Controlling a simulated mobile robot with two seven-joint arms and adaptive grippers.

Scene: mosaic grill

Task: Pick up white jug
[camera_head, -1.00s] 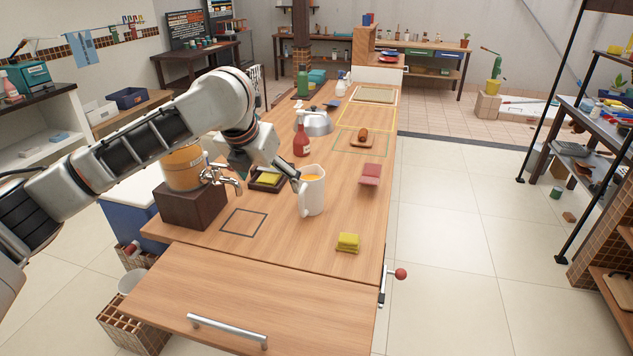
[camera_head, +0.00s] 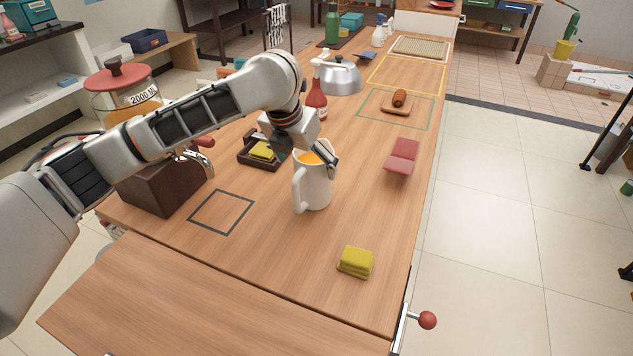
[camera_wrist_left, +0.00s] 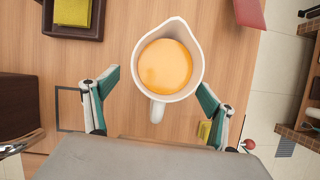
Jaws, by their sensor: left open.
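The white jug (camera_head: 313,188) stands upright on the wooden table, with orange liquid inside. Its handle faces the near left side in the head view. In the left wrist view the jug (camera_wrist_left: 195,46) is seen from above, with its handle pointing toward my gripper's palm. My left gripper (camera_head: 313,150) is at the jug's rim in the head view. In the wrist view my left gripper (camera_wrist_left: 155,88) is open, its two fingers spread to either side of the jug's near part and handle. I cannot tell whether a finger touches the jug. My right gripper is not in view.
A dispenser on a dark block (camera_head: 165,187) stands left of the jug. A dark tray (camera_head: 247,154) with a yellow sponge, a red bottle (camera_head: 316,100) and a kettle (camera_head: 340,78) are behind.

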